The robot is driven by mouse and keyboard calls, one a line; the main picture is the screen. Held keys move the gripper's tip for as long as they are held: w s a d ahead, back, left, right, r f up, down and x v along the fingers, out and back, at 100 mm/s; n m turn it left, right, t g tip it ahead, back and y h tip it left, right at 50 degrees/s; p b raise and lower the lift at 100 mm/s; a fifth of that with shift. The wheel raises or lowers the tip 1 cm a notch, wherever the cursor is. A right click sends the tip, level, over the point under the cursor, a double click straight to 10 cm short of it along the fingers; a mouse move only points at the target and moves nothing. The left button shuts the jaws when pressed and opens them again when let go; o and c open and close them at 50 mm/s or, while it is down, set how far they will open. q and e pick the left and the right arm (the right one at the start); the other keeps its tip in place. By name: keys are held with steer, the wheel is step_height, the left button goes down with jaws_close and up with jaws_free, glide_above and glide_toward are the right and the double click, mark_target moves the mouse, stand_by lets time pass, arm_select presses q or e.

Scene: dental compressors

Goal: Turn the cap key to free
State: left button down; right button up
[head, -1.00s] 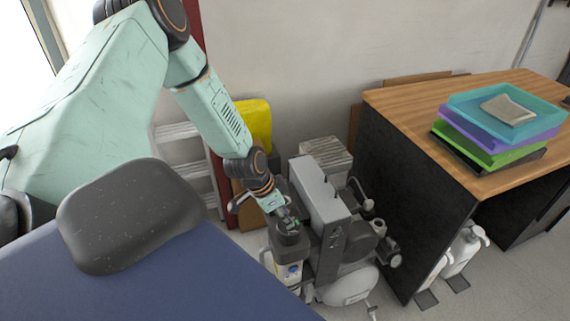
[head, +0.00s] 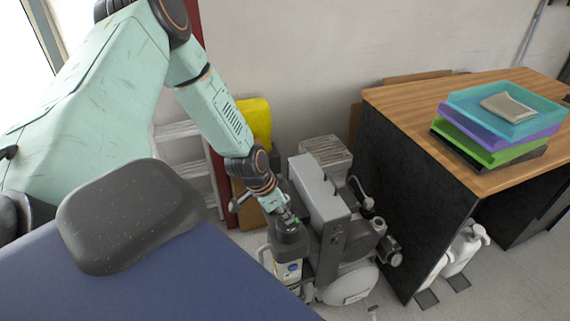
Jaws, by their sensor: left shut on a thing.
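The dental compressor (head: 320,200) stands on the floor between the blue couch and the desk, with a grey box-shaped housing and a white tank (head: 349,284) low down. At its left front is a canister with a dark grey cap (head: 290,243) and a pale labelled body (head: 287,270). My left gripper (head: 286,219) reaches down onto the top of this cap and is shut on the cap key. The key is small and mostly hidden by the fingers, so its angle cannot be read. My right gripper is not in view.
The blue couch (head: 150,270) with a dark headrest (head: 130,215) fills the lower left. A wooden-topped desk (head: 420,110) with stacked coloured trays (head: 500,120) stands at the right. White bottles (head: 465,250) stand by the desk. A yellow object (head: 256,120) is behind my arm.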

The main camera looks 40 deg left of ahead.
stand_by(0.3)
arm_select(q)
steer(key=n+p, duration=0.1)
steer(key=n+y+p, duration=0.1)
steer(key=shift+s+d+r+n, duration=0.1)
steer(key=shift+d+n, duration=0.05)
steer(key=shift+n, duration=0.15)
steer(key=n+y+p, duration=0.1)
steer(key=n, duration=0.1)
steer(key=shift+d+n+p, duration=0.1)
steer(key=shift+n+p, duration=0.25)
steer(key=shift+n, duration=0.05)
steer(key=n+y+p, duration=0.1)
steer(key=n, duration=0.3)
steer(key=shift+d+n+y+p, duration=0.2)
steer(key=shift+n+y+p, duration=0.1)
steer(key=shift+y+p, duration=0.1)
steer(key=n, duration=0.1)
steer(key=n+y+p, duration=0.1)
steer(key=n, duration=0.1)
steer(key=shift+w+d+g, duration=0.1)
steer(key=shift+w+g, duration=0.1)
steer(key=shift+g, duration=0.1)
steer(key=shift+n+y, duration=0.3)
steer(key=shift+n, duration=0.5)
steer(key=c, duration=1.5)
jaws_free()
steer(key=shift+o, duration=0.2)
